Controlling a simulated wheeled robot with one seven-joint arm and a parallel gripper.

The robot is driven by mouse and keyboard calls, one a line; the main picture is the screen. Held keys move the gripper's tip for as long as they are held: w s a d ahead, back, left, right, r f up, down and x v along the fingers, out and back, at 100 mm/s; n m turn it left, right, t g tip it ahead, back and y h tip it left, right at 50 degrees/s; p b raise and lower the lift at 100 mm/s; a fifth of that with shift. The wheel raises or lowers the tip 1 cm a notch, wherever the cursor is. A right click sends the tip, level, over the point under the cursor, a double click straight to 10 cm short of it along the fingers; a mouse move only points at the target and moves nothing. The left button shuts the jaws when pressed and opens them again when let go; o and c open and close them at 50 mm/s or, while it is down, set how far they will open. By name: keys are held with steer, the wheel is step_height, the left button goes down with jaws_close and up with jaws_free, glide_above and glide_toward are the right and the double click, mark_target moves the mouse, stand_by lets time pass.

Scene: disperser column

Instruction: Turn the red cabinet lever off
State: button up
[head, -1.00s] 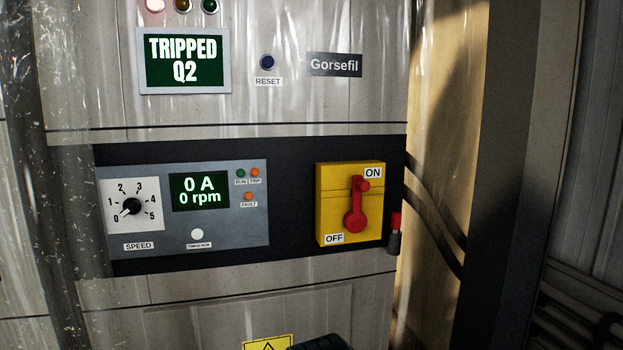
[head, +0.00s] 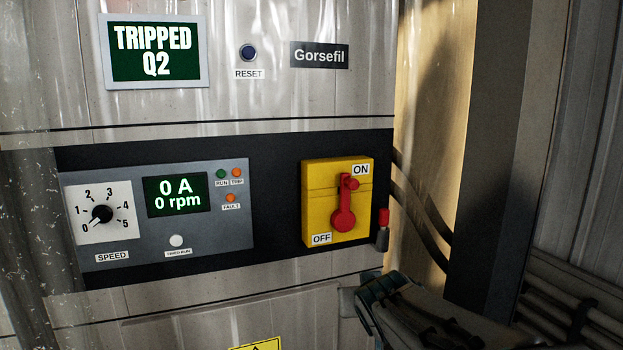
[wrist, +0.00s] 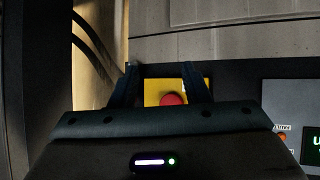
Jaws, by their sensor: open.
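The red lever (head: 343,212) is on a yellow plate (head: 316,197) on the cabinet's black band. Its handle points up towards the ON label, with OFF at the lower left. In the wrist view, which looks upside down, a round red part of the lever (wrist: 172,99) shows in front of the yellow plate (wrist: 153,90). My gripper (wrist: 161,76) is open, and the red part appears between its two fingers, seemingly beyond them. I see no contact. My gripper body hides the lower part of that view.
A grey panel (head: 215,247) with a speed dial (head: 103,213) and a display (head: 174,196) is left of the lever. A small red-and-black part (head: 383,228) sticks out just right of the yellow plate. Dark cables (head: 425,213) and a dark post (head: 493,150) stand further right. A screen (head: 155,52) reads TRIPPED Q2.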

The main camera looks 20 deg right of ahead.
steer(key=w+d+r+t+p, duration=0.1)
steer(key=w+d+r+t, duration=0.25)
steer(key=r, duration=0.45)
steer(key=n+t+y+p, duration=0.2)
steer(key=n+t+y, duration=0.1)
steer(key=t+y, duration=0.1)
glide_toward(354, 187)
steer(key=w+p, duration=0.1)
steer(key=w, duration=1)
steer(key=shift+w+p, duration=0.3)
steer(key=shift+r, duration=0.1)
steer(key=shift+c, duration=0.3)
jaws_close()
